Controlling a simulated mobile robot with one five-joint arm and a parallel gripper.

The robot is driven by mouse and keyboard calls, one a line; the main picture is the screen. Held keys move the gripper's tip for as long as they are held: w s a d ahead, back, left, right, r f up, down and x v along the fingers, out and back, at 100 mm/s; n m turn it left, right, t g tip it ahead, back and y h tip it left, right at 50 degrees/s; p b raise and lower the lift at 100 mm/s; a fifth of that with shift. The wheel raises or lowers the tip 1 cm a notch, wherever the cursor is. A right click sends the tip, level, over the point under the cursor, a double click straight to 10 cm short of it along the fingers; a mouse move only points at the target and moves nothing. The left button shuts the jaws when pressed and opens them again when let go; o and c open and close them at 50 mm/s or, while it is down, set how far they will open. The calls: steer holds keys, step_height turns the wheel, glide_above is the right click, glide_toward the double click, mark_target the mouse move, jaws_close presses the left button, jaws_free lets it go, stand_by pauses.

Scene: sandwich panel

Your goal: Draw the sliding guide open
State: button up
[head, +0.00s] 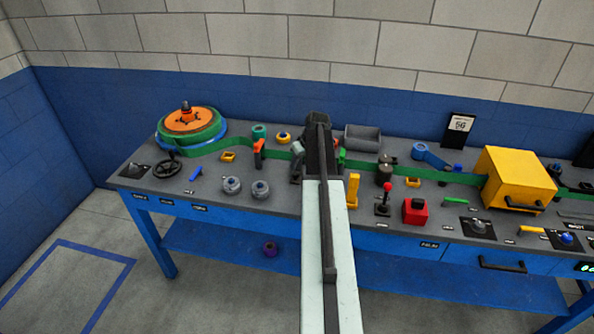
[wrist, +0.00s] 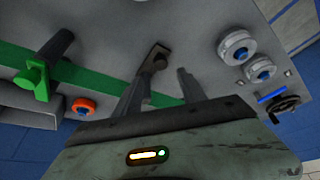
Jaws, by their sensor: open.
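A green strip (wrist: 100,80) runs along the grey bench panel. In the wrist view a dark upright piece with a brownish top (wrist: 158,55) stands at this strip; it looks like the sliding guide, but I cannot be sure. My gripper (wrist: 160,77) is open, its two fingers on either side of the lower part of this piece in the picture. I cannot tell whether they touch it. A green-headed post (wrist: 35,75) stands at the strip to the left. In the head view my arm hides most of this spot.
An orange clamp (head: 258,152), a strip reel (head: 188,124) and two grey knobs (head: 260,189) stand left of my arm. A yellow post (head: 353,190), a red-tipped lever (head: 385,195), a red block (head: 416,211) and a yellow box (head: 518,178) stand right.

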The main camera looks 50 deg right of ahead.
mark_target(295, 173)
steer(key=b+x, duration=0.7)
steer(key=x, duration=0.1)
steer(key=shift+a, duration=0.1)
jaws_close()
stand_by(1.2)
